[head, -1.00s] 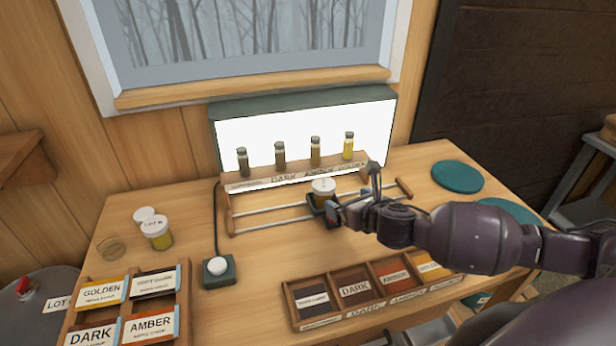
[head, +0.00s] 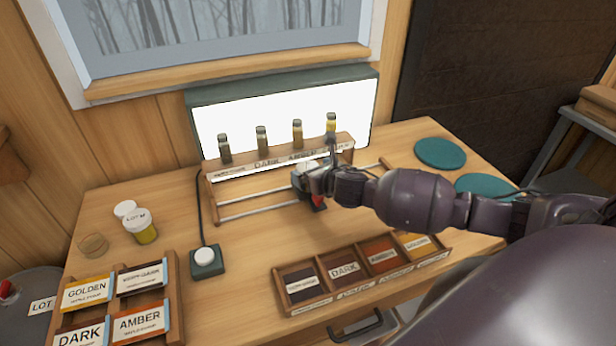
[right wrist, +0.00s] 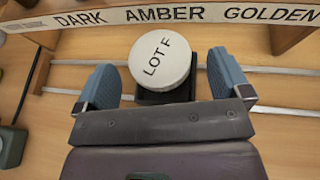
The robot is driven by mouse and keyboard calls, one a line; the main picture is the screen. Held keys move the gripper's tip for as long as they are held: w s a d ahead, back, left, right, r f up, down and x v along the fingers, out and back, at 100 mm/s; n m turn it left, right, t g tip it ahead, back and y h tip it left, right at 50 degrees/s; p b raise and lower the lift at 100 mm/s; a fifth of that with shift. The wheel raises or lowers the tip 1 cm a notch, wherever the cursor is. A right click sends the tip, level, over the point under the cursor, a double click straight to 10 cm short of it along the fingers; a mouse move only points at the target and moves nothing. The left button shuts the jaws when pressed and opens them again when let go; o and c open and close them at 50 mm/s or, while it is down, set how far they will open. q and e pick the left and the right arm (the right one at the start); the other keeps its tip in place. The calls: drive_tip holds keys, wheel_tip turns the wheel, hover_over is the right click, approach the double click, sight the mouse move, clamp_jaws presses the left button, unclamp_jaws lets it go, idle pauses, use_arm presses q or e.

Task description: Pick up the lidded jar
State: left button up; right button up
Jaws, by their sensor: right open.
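In the right wrist view, a jar with a round white lid marked LOT F (right wrist: 161,58) stands on a small black holder (right wrist: 165,97) at the rails. My right gripper (right wrist: 164,88) is open, with one blue finger on each side of the jar. I see no clear contact, and the lid hides the jar's body. In the head view my right gripper (head: 310,186) mostly covers this jar. Another white-lidded jar (head: 139,226) with amber contents stands at the left of the table. My left gripper is not in view.
A wooden rack (head: 225,173) with several small sample bottles stands before a bright light panel (head: 285,108). Near the front are a compartment tray (head: 318,302) and a label board (head: 172,300). A button box (head: 206,262) stands left of the rails.

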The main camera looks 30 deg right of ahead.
drive_tip(key=shift+x, duration=1.5)
drive_tip(key=shift+r, duration=0.1)
drive_tip(key=c, duration=1.2)
